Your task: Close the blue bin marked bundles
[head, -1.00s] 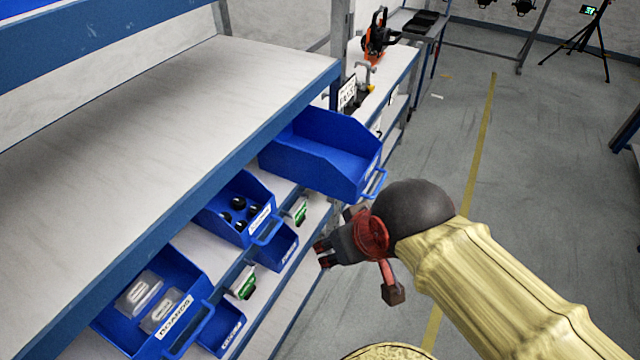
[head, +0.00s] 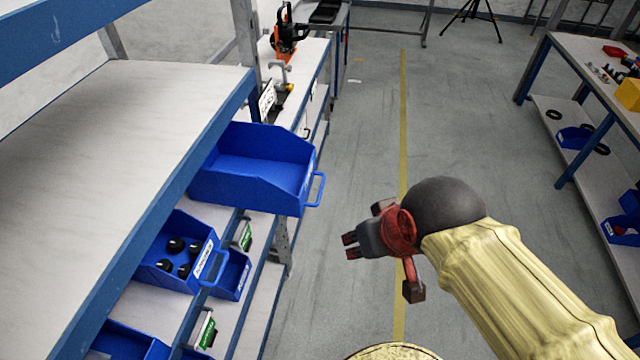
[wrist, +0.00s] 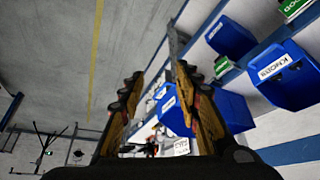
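A large blue bin (head: 250,180) sticks out from the shelf rack in the head view, pulled out and empty, with a blue handle on its front. Its front label is not readable from here, so I cannot confirm that it is the bundles bin. In the wrist view a blue bin (wrist: 237,112) with a white label shows partly behind one finger. My gripper (head: 349,246) is right of and below the large bin's handle, apart from it, over the floor. In the wrist view its fingers (wrist: 158,82) are spread with nothing between them.
A lower blue bin (head: 172,262) holds several black knobs and also sticks out; its label reads KNOBS in the wrist view (wrist: 290,85). Another blue bin (head: 125,342) is at the bottom left. A bench (head: 590,60) stands at right. The floor (head: 350,130) between is clear.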

